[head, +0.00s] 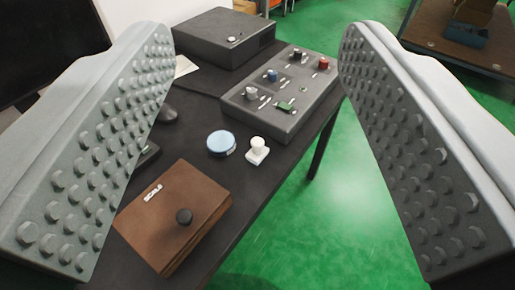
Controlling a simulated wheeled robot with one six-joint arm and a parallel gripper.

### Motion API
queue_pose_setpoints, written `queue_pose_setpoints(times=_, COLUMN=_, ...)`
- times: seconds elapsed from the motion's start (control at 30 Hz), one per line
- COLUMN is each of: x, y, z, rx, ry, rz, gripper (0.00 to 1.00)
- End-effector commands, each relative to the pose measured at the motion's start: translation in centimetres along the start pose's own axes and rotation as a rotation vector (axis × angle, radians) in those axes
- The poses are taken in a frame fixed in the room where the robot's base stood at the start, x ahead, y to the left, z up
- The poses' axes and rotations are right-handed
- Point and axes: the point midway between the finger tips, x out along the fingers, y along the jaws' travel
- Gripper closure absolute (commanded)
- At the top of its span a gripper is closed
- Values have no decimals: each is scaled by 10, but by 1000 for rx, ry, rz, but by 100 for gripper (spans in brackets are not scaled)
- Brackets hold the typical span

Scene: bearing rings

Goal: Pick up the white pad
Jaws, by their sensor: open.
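The white pad (257,151) is a small white piece with a round knob on top of a squarish base. It stands upright on the dark table, near the table's right edge and just right of a light blue disc. My gripper (257,145) is open, with its two studded grey fingers wide apart at the left and right of the picture. Nothing is between the fingertips close to the camera. The pad shows in the gap between the fingers, farther off and apart from both.
The light blue disc (221,143) is close beside the pad. A grey control panel (280,92) with knobs and a dark grey box (223,38) stand behind. The dark table (238,185) ends right of the pad, above green floor.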

Motion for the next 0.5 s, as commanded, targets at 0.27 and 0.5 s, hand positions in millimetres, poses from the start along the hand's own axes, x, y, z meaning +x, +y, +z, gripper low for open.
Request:
queue_pose_setpoints(times=0.27, x=0, y=0, z=0, rx=0, ry=0, rz=0, gripper=46)
queue_pose_setpoints(times=0.5, x=18, y=0, z=4, rx=31, ry=-67, rz=1, gripper=39)
